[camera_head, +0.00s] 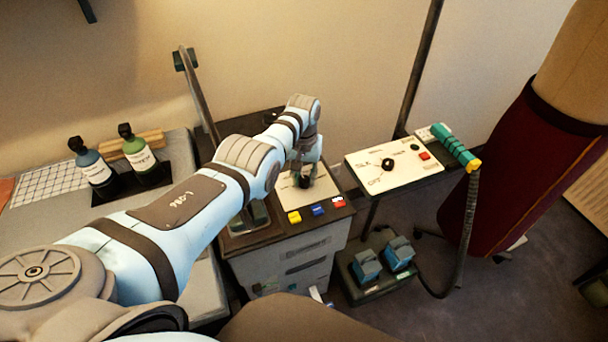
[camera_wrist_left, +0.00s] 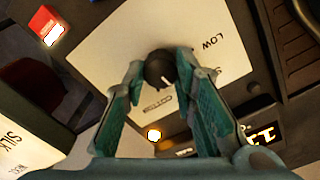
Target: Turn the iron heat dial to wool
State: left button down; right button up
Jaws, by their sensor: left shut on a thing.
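My left gripper (camera_head: 304,174) reaches down to a white panel (camera_head: 323,190) on the dark cabinet top. In the left wrist view its teal-padded fingers (camera_wrist_left: 168,76) are shut on a round black knob (camera_wrist_left: 158,66), which has a white pointer mark aimed to the lower right. This panel (camera_wrist_left: 110,52) reads "LOW"; other lettering is partly hidden by the fingers. A separate white panel (camera_head: 362,177) to the right reads "SILK" and "OFF" around another black dial (camera_head: 388,165), with no gripper on it. My right gripper is not in view.
A teal handle (camera_head: 455,147) with a dark hose is beside the right panel. Two bottles (camera_head: 139,157) (camera_head: 92,166) stand at left. Blue pedals (camera_head: 367,264) are low in front.

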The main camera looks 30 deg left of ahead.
aim_at(304, 178)
pick_arm(q)
jog(key=shift+s+f+m, duration=0.15)
jog(key=shift+m, duration=0.65)
jog(key=c, duration=1.6)
grip_release()
jog(key=shift+c, duration=0.2)
jog(key=o, duration=0.3)
jog(key=shift+o, duration=0.2)
jog(key=shift+w, duration=0.2)
notch_tip(304, 178, up, 12)
jog(key=shift+a, duration=0.1)
